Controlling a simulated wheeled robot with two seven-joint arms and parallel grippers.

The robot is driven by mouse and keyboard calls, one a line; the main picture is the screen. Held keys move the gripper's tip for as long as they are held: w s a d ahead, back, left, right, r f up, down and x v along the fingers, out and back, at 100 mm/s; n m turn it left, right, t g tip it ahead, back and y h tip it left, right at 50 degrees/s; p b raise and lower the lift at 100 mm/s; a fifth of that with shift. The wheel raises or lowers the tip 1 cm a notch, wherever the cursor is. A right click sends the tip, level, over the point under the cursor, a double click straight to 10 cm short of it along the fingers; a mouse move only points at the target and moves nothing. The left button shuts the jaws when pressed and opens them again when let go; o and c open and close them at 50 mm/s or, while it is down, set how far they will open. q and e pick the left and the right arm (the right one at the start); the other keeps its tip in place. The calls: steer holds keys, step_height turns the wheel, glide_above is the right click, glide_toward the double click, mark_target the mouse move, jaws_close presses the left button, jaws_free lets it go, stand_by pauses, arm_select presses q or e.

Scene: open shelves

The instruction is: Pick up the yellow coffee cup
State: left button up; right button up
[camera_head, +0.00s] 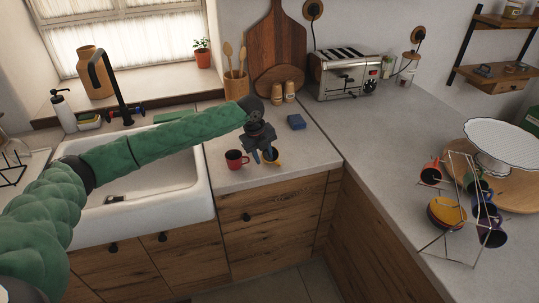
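The yellow coffee cup (278,157) stands on the counter beside the sink, near the front edge. My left gripper (264,156) is directly above and in front of it, pointing down, and hides much of the cup. Its fingers look spread apart, with the cup close to the right finger. I cannot tell whether they touch. A red cup (234,160) stands to the left of the gripper on the same counter. My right gripper is not in view.
The sink (205,195) lies left of the cups. A blue block (296,122) sits behind them. A utensil holder (236,87), cutting boards (276,45) and a toaster (343,75) stand at the back. A wire rack with several cups (447,211) stands at right. The right counter's middle is clear.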

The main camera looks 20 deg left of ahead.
arm_select(q)
steer(key=shift+f, duration=0.25)
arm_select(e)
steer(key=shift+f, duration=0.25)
arm_select(q)
jaws_close()
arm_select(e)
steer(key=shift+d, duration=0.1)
arm_select(q)
steer(key=shift+r, duration=0.15)
steer(key=shift+w+r+b, duration=0.1)
steer(key=shift+r+b, duration=0.15)
steer(key=shift+b, duration=0.05)
step_height(320, 180, up, 3)
steer(key=shift+d+r+b, duration=0.1)
steer(key=shift+r+b, duration=0.1)
steer(key=shift+b, duration=0.7)
steer(key=s+d+r+b, duration=0.3)
steer(key=s+d+r, duration=0.4)
steer(key=d, duration=0.1)
steer(key=shift+s+d, duration=0.35)
steer(key=shift+s, duration=0.05)
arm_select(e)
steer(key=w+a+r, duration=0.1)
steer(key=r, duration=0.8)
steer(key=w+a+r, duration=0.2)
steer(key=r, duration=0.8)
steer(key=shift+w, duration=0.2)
